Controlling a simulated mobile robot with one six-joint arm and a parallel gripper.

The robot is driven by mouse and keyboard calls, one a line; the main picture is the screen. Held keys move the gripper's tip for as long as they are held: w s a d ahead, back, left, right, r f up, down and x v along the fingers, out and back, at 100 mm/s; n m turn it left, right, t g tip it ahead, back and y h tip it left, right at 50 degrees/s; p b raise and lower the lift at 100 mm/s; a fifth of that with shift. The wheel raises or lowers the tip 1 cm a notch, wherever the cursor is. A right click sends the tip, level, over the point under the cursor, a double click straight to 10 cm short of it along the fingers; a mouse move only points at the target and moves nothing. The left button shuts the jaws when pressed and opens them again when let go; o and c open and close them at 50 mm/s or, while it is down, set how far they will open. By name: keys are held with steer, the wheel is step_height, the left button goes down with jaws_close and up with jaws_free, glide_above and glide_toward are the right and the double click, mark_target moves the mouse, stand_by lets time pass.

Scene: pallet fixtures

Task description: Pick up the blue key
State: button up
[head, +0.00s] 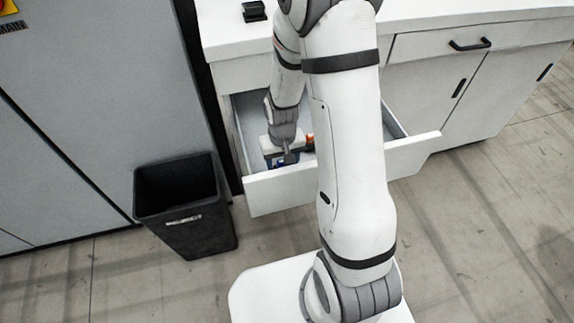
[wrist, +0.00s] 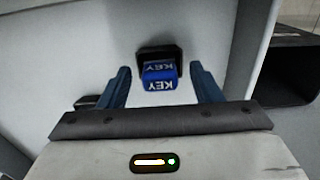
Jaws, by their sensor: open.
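The blue key (wrist: 160,78) shows in the wrist view as a blue block with white KEY lettering. A black piece (wrist: 158,53) is directly behind it. My gripper (wrist: 160,68) is open, with one blue finger on each side of the key and a visible gap on both sides. In the head view my gripper (head: 286,155) is down inside the open drawer (head: 270,194). A little blue shows by it, but I cannot tell whether that is the key or a finger.
An orange item (head: 309,142) lies in the drawer to the right of my gripper, partly hidden by my arm. A black bin (head: 187,218) stands left of the drawer. A small black object (head: 254,11) sits on the white counter (head: 232,36). Drawer walls surround my gripper.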

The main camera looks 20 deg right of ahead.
steer(key=shift+c, duration=0.5)
steer(key=c, duration=1)
steer(key=shift+o, duration=0.2)
